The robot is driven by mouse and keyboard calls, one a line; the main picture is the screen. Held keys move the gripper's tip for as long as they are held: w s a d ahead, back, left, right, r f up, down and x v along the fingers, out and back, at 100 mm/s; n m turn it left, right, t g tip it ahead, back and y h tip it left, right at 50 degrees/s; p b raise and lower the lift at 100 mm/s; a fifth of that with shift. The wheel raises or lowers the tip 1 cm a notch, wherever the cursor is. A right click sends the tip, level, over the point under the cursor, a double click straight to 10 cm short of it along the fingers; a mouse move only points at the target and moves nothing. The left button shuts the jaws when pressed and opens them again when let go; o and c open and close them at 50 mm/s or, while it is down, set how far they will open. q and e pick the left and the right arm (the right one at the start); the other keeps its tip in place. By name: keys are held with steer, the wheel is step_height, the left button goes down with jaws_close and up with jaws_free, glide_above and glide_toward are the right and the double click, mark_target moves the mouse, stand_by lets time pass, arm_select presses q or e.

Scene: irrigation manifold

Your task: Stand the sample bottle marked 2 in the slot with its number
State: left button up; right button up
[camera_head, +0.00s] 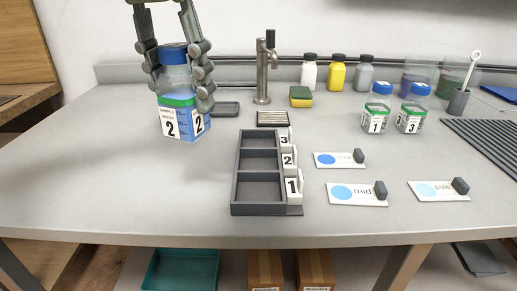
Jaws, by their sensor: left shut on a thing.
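My left gripper (179,76) is shut on the sample bottle marked 2 (181,119), a clear bottle with a blue cap, green band and blue-white label. It holds the bottle upright at the left of the rack; whether the base touches the counter is hard to tell. The dark grey rack (237,190) has three empty slots in a column, with number tags 3 (284,139) at the back, 2 (289,159) in the middle and 1 (293,187) at the front. Bottles marked 1 (375,121) and 3 (411,120) stand at the right. My right gripper is out of view.
Cards with blue discs and dark blocks, such as the one marked mid (356,194), lie right of the rack. A tap (263,75), a sponge (301,96) and several small bottles stand behind. The counter's left front (120,190) is clear.

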arm_select(q)
steer(key=shift+w+d+f, duration=0.1)
steer(key=shift+w+d, duration=0.1)
steer(key=shift+w, duration=0.1)
steer(key=w+d+f, duration=0.2)
steer(key=d+f, duration=0.1)
steer(key=w+d+f+p, duration=0.1)
steer(key=w+d+f, duration=0.1)
steer(key=d+f, duration=0.1)
steer(key=w+d+f+p, duration=0.1)
steer(key=w+d+f, duration=0.1)
steer(key=d+f, duration=0.1)
steer(key=shift+w+f, duration=0.4)
steer(key=shift+f, duration=0.45)
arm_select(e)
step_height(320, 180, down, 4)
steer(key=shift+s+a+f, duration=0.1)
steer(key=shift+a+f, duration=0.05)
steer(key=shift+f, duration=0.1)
